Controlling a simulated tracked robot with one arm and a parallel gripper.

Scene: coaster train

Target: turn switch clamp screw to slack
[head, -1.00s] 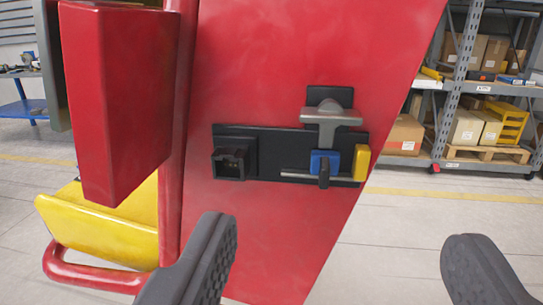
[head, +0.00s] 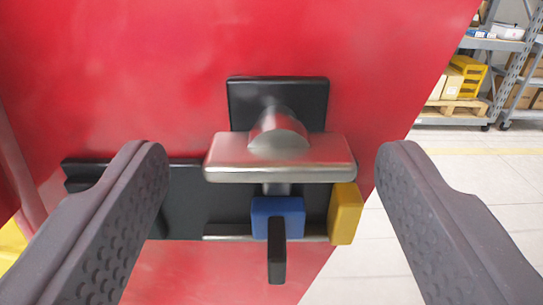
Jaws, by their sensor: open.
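The clamp screw (head: 281,158) is a grey metal T-handle with a level crossbar, standing out from a black square plate (head: 305,98) on the red panel. Below it are a blue block (head: 290,207) with a black lever (head: 277,252) and a yellow block (head: 345,213) on a thin metal rod. My gripper (head: 270,175) is open, its two dark padded fingers on either side of the crossbar. Both fingers look apart from the handle. How far the handle is from the fingertips in depth is hard to tell.
The red panel (head: 150,70) fills most of the view. A black rail (head: 195,205) runs behind the switch parts, partly hidden by my left finger. Shelves with boxes (head: 465,85) and open floor lie beyond the panel's right edge.

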